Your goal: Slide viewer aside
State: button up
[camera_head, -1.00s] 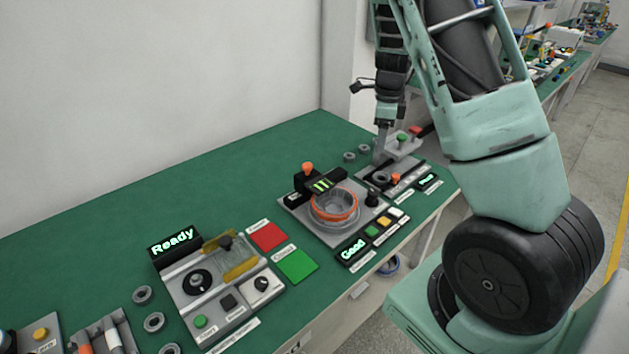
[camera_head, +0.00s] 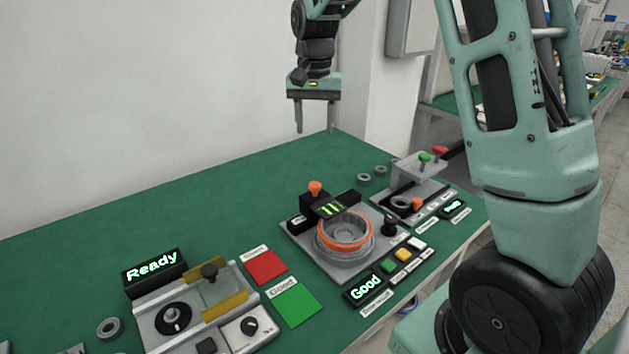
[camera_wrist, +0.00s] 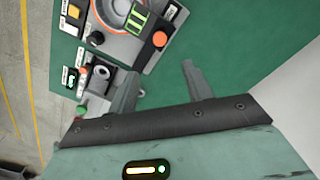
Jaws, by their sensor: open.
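A black block with a green-striped screen (camera_head: 327,206), which looks like the viewer, reaches over the rear edge of an orange-ringed grey hub (camera_head: 344,240) on the middle station. An orange knob (camera_head: 315,187) stands on its rear end, and a black rail runs beneath it. In the wrist view the green-striped block (camera_wrist: 139,22) and its orange knob (camera_wrist: 160,39) are at the top. My gripper (camera_head: 315,130) is open, empty and pointing down, well above the table behind the middle station. Its fingers (camera_wrist: 160,80) hide part of the right station in the wrist view.
The left station has a "Ready" display (camera_head: 153,266) and a clear pane with amber ends (camera_head: 222,290). Red (camera_head: 266,266) and green (camera_head: 297,305) pads lie between stations. The right station (camera_head: 418,168) carries green and red knobs. The rear table (camera_head: 200,205) is clear.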

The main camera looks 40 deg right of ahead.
aim_at(315, 184)
notch_tip(315, 184, down, 15)
jog(key=shift+f+p, duration=0.1)
jog(key=shift+p, duration=0.25)
